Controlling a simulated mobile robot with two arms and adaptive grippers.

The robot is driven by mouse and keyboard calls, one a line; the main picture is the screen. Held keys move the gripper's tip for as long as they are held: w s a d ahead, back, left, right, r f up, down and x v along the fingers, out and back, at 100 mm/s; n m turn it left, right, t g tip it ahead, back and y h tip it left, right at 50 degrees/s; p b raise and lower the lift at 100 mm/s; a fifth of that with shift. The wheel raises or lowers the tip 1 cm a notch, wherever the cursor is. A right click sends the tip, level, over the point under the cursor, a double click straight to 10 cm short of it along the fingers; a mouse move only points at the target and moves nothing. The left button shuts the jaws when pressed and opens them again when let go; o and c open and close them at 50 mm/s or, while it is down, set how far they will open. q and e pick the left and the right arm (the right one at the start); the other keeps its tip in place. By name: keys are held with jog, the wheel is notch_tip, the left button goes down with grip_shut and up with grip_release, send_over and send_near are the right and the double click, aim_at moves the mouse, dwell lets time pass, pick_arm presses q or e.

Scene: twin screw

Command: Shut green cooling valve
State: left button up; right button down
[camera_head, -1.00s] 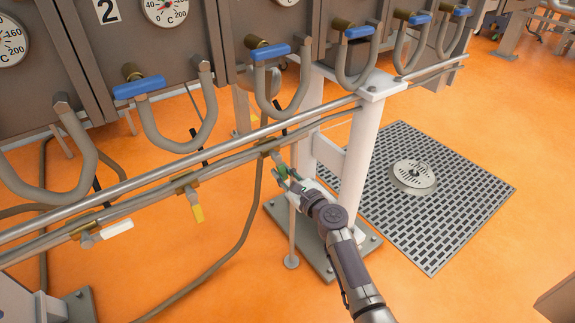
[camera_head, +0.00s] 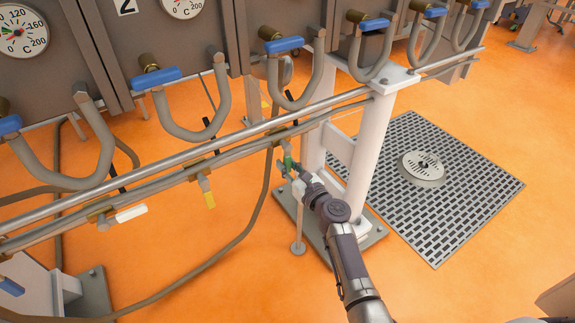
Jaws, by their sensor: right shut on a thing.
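The green cooling valve (camera_head: 287,156) hangs from the lower pipe, near the white support post. Its handle points downward. My right gripper (camera_head: 286,169) is at the green handle and shut on it; the fingers partly hide the handle. My right arm comes in from the lower right. My left gripper is not in view.
A yellow-handled valve (camera_head: 209,199) and a white-handled valve (camera_head: 130,214) sit further left on the same pipe. Blue-handled valves (camera_head: 284,45) with U-shaped pipes line the machine above. The white post (camera_head: 370,150) stands just right of my gripper. A floor grate (camera_head: 440,190) lies beyond.

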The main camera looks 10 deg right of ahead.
jog(key=c, duration=1)
grip_release()
jog(key=shift+a, duration=0.1)
jog(key=v, duration=1.2)
